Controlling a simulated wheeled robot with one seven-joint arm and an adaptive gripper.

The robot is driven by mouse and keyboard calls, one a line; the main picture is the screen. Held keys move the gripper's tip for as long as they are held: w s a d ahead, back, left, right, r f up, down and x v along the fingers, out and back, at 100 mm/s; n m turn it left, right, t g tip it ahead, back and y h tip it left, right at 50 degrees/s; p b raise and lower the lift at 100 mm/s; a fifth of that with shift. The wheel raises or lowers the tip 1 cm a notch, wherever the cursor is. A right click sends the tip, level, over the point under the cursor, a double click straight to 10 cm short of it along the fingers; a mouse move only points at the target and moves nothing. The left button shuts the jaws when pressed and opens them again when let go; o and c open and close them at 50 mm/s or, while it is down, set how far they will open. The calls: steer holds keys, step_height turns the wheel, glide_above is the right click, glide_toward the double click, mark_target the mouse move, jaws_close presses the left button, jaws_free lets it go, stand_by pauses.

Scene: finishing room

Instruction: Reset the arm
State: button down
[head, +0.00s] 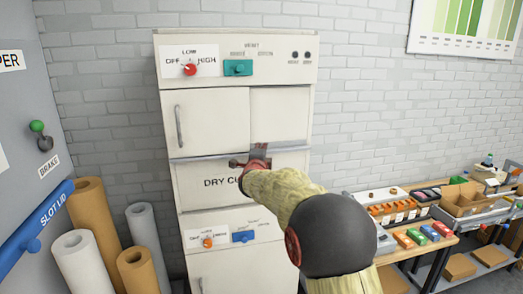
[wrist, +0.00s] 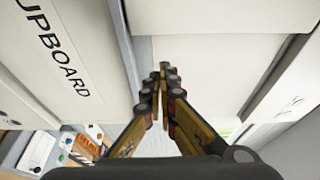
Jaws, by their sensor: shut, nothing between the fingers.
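My arm (head: 300,205) reaches from the lower right in the head view to the front of the white dry cupboard (head: 222,180). My gripper (head: 258,155) is at the strip between the upper doors and the lettered panel. In the wrist view my gripper (wrist: 163,75) is shut, its fingertips together and nothing between them. The cupboard's pale panels (wrist: 215,18) lie close ahead of the fingertips; I cannot tell whether they touch. My arm hides part of the lettering and the cupboard's lower right.
The cupboard has a red knob (head: 190,69), a teal switch (head: 238,68) and a door handle (head: 179,126). Paper rolls (head: 95,215) and a grey machine with a blue lever (head: 40,222) stand left. A bench (head: 440,242) with coloured blocks and cardboard boxes (head: 468,198) is right.

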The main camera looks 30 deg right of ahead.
steer(key=v, duration=0.4)
steer(key=shift+s+d+f+b, duration=0.15)
steer(key=shift+s+d+b, duration=0.15)
steer(key=shift+s+b, duration=0.15)
steer(key=shift+a, duration=0.1)
